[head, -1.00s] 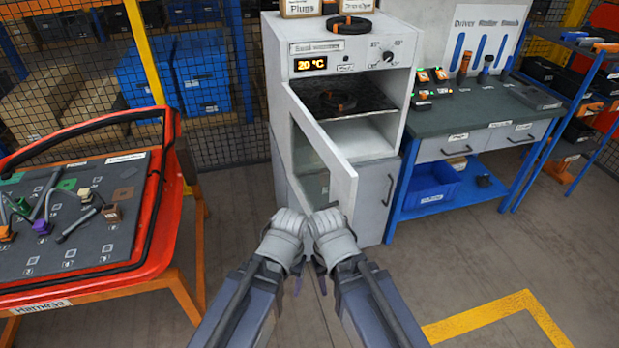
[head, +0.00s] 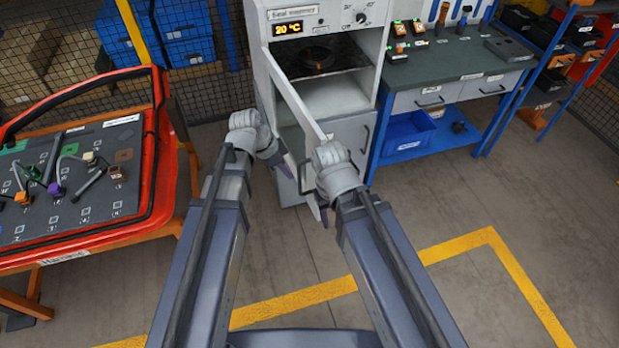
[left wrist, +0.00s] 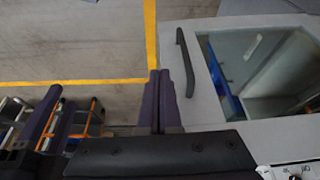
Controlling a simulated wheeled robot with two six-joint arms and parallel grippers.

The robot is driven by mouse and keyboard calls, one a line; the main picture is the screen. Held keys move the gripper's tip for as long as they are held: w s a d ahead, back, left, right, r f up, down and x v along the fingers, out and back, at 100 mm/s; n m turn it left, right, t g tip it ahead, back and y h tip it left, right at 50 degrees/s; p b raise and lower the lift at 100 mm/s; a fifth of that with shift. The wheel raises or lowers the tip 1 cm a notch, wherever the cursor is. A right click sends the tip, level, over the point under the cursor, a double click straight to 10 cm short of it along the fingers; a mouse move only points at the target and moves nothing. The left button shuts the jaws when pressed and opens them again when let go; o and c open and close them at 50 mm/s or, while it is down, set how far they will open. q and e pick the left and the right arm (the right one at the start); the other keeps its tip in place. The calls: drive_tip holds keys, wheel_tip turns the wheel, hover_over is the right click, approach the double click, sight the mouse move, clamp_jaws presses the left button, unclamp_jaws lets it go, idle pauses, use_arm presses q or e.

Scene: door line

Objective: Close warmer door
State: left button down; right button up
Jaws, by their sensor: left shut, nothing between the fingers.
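The warmer (head: 356,136) is a pale grey cabinet with a lit 20 °C display. Its door (head: 294,88) hangs on the left side and stands wide open, swung out towards me. My left gripper (head: 288,172) is shut and empty, left of the door on its outer side. In the left wrist view its purple fingers (left wrist: 160,95) lie together beside the door's edge; the door's window and black handle (left wrist: 187,62) show there; contact cannot be told. My right gripper (head: 322,214) is near the door's free lower corner; in the left wrist view its fingers (left wrist: 50,120) look apart.
A dark round part (head: 318,60) lies on the warmer's inner shelf. A workbench (head: 450,62) with tools and a blue bin (head: 408,136) adjoins on the right. A red car door (head: 150,170) on an orange stand is at left. The floor in front is clear.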

use_arm(q)
drive_tip(key=w+d+f+b, duration=0.3)
drive_tip(key=d+f+b, duration=0.4)
drive_tip(key=f+b, duration=0.1)
drive_tip(key=shift+f+b, duration=0.4)
drive_tip(key=shift+f, duration=0.2)
